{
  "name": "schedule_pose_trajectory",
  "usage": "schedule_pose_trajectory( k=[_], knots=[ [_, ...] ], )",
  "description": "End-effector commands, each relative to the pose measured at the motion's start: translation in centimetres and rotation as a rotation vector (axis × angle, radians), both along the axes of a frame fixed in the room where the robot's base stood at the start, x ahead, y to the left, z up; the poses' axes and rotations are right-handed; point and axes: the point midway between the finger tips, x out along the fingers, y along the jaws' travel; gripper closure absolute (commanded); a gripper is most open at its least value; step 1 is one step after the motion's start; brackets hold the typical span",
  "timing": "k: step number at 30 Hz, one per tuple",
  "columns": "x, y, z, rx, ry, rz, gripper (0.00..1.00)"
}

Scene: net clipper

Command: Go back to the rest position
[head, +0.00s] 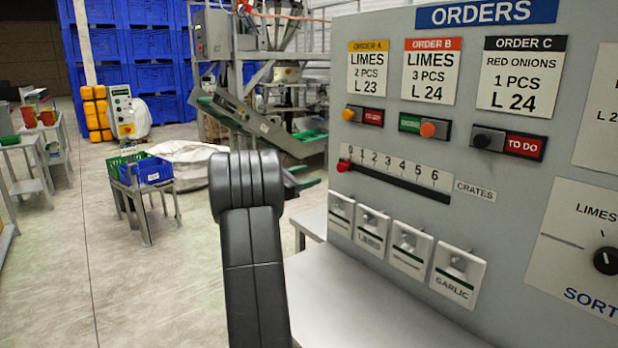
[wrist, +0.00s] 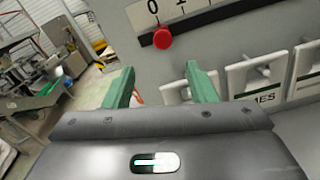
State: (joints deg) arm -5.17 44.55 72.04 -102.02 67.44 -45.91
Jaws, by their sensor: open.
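My gripper (wrist: 160,88) shows in the wrist view with its two green fingers apart and nothing between them. It faces the grey orders panel (head: 390,25). In the wrist view the red slider knob (wrist: 163,38) lies just above and between the fingertips, apart from them. In the head view the red knob (head: 344,165) sits at 0 on the crates scale. My black arm rises in the middle of the head view, and the gripper itself is hidden there.
Several white label holders (head: 408,248) stick out low on the panel above a pale table (head: 350,310). Order sliders (head: 428,130) sit higher up. A small table with green and blue crates (head: 155,172) stands at left. The floor (head: 60,270) at left is clear.

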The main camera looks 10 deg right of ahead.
Motion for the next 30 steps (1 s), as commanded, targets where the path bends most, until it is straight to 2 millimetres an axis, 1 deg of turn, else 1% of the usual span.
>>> schedule_pose_trajectory(
  k=[5, 10, 14, 24, 30],
  knots=[
    [0.1, -0.1, 0.0, 0.0, 0.0, 0.0, 0.48],
    [0.7, -1.2, 0.1, 0.0, 0.001, -0.001, 0.48],
    [1.8, -3.1, 0.1, 0.0, 0.001, -0.003, 0.48],
    [5.1, -9.0, 0.2, 0.0, 0.001, -0.004, 0.48],
    [6.6, -11.4, 0.1, 0.0, 0.002, -0.003, 0.48]
  ],
)
